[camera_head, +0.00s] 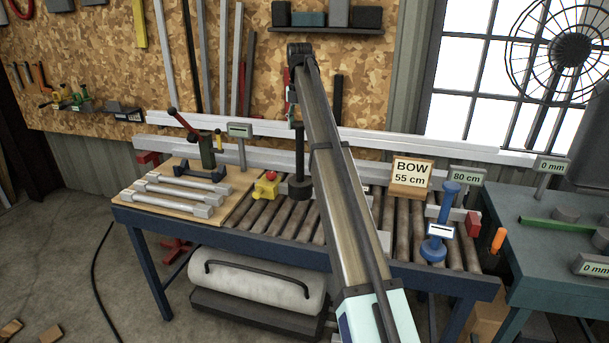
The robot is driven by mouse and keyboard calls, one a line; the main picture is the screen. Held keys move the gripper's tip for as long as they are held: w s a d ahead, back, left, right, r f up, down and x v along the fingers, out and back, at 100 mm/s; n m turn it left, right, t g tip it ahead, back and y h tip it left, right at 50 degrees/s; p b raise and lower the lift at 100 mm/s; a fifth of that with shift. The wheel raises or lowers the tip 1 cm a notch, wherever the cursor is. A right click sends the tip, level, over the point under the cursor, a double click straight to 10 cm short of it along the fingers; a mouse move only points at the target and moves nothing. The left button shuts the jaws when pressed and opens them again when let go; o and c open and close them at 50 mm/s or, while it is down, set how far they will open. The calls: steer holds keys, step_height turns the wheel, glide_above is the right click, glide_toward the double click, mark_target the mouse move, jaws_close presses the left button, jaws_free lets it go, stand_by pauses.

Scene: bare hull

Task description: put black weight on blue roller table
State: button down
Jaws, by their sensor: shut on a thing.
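The black weight (300,187) has a round base and a tall thin stem. It hangs upright under my gripper (294,118), which is shut on the top of its stem. The base appears over the rear part of the blue roller table (236,258), just left of my arm. I cannot tell whether it touches the rollers. The fingertips are small and partly hidden at this angle. My arm covers the middle of the table.
A wooden board (222,205) with several grey bars lies at the table's left end, with a red-yellow button box (266,186) beside it. The BOW 55 cm block (411,177) and a blue weight (435,246) stand right. Another bench (545,250) adjoins at right.

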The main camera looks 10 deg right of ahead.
mark_target(300, 163)
step_height(300, 163, down, 14)
steer(key=p, duration=0.4)
stand_by(0.3)
steer(key=shift+f, duration=0.15)
steer(key=shift+c, duration=1.8)
jaws_free()
step_height(300, 163, up, 12)
steer(key=b, duration=0.3)
